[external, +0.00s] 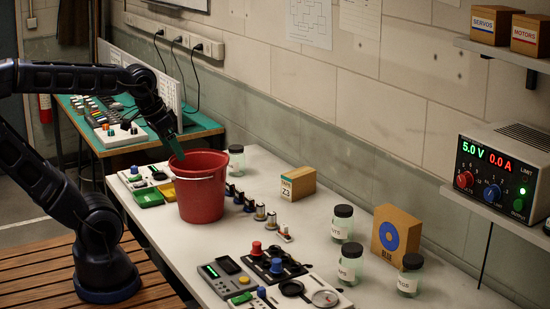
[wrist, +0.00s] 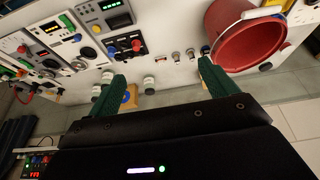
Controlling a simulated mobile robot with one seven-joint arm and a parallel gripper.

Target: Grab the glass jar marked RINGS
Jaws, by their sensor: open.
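Three glass jars with black lids stand at the right part of the white bench: a rear one (external: 342,226), a front one (external: 349,268) and a right one (external: 408,282). Their labels are turned or too small to read surely, so I cannot tell which is marked RINGS. My gripper (external: 174,148) is high over the bench's far left, by the red bucket, well away from the jars. In the wrist view its green fingers (wrist: 162,70) are spread apart with nothing between them. Small jars (wrist: 149,86) show there beyond the fingertips, partly hidden by the left finger.
The red bucket (external: 202,190) stands close to my gripper. A Z3 box (external: 298,183), small parts and control panels (external: 265,262) occupy the bench. A power supply (external: 500,170) sits on a right shelf.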

